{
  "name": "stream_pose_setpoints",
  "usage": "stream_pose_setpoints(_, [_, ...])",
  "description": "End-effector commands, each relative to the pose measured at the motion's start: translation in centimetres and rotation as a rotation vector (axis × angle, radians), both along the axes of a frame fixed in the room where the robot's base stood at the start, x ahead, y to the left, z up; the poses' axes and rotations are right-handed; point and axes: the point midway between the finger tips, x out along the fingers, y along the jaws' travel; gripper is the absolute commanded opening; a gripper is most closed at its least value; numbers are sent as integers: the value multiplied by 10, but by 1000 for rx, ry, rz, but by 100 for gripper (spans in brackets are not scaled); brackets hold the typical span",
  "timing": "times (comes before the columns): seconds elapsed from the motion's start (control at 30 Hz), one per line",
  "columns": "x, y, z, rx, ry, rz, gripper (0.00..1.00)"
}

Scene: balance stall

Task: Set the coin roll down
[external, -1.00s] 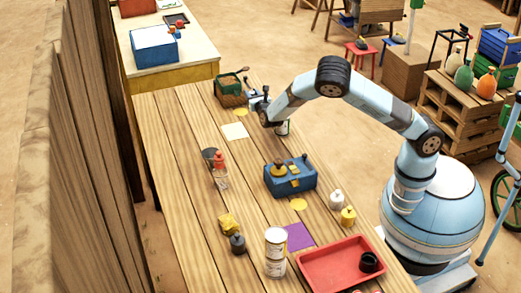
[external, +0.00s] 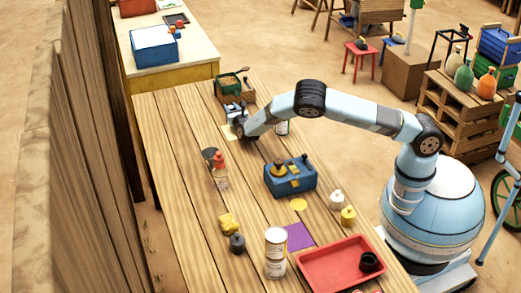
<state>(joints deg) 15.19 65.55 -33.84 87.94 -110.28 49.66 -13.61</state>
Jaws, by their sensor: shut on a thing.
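My gripper (external: 236,110) is at the far end of the plank table, low over the area of a cream square (external: 228,133). It is shut on the coin roll, which is too small and too covered by the fingers and wrist to make out. My wrist covers part of the cream square. I cannot tell whether the roll touches the table.
A green box with brown contents (external: 236,87) stands just behind my gripper. A can (external: 282,127) stands to its right, partly behind my arm. A red-capped bottle (external: 219,166) and a blue balance box (external: 290,178) are nearer. A red tray (external: 335,264) lies at the front.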

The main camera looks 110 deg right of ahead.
Motion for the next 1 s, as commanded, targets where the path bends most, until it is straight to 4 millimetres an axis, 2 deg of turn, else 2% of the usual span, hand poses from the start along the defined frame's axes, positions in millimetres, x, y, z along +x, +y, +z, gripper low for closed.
stream_pose_setpoints(0.1, [0, 0, -14, 0, 1, 0, 0])
stream_pose_setpoints(0.47, [0, 0, -17, -1, -1, 0, 0])
stream_pose_setpoints(0.5, [0, 0, -17, -1, -1, 0, 38])
stream_pose_setpoints(0.73, [0, 0, -17, -1, -1, 0, 60])
stream_pose_setpoints(1.0, [0, 0, -16, -1, -1, 0, 61])
